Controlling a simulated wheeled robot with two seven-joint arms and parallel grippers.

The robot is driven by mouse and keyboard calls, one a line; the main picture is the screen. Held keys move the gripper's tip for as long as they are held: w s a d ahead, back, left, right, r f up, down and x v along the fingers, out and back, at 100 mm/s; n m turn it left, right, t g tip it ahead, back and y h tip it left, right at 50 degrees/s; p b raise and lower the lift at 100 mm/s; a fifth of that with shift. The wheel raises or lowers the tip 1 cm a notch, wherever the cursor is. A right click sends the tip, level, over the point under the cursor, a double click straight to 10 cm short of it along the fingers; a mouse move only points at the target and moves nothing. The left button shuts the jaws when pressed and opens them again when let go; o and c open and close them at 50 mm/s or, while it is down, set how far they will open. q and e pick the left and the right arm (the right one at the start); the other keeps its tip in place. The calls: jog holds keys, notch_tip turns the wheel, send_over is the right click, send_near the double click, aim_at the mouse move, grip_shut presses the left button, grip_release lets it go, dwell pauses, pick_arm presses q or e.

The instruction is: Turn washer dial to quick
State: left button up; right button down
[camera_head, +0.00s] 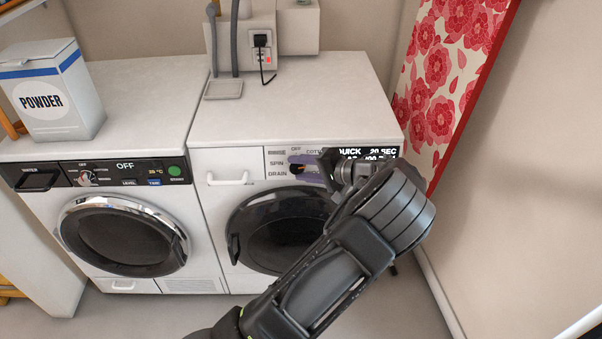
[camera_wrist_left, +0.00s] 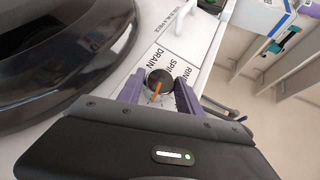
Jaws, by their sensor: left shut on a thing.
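The right-hand washer (camera_head: 218,162) has a control panel with printed labels such as SPIN and DRAIN. Its display (camera_head: 367,152) reads QUICK and 20 SEC. The dial (camera_wrist_left: 158,81) is round and dark with an orange pointer mark. My left gripper (camera_head: 304,168) is at the panel, its purple fingers on either side of the dial and shut on it. In the left wrist view the gripper (camera_wrist_left: 158,88) straddles the dial. My wrist and fingers hide part of the panel. My right gripper is not in view.
A second washer (camera_head: 120,235) stands at the left, its display reading OFF. A POWDER box (camera_head: 52,92) stands on top of it. A socket with a black plug (camera_head: 261,42) is on the wall behind. A red floral board (camera_head: 440,80) leans at the right. The floor in front is clear.

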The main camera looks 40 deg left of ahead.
pick_arm(q)
jog(key=shift+f+m+y+b, duration=0.1)
jog(key=shift+m+y+b, duration=0.4)
jog(key=shift+y, duration=0.2)
jog(key=o, duration=1.4)
jog(key=shift+c, duration=0.2)
jog(key=v, duration=0.7)
jog(key=shift+d, duration=0.4)
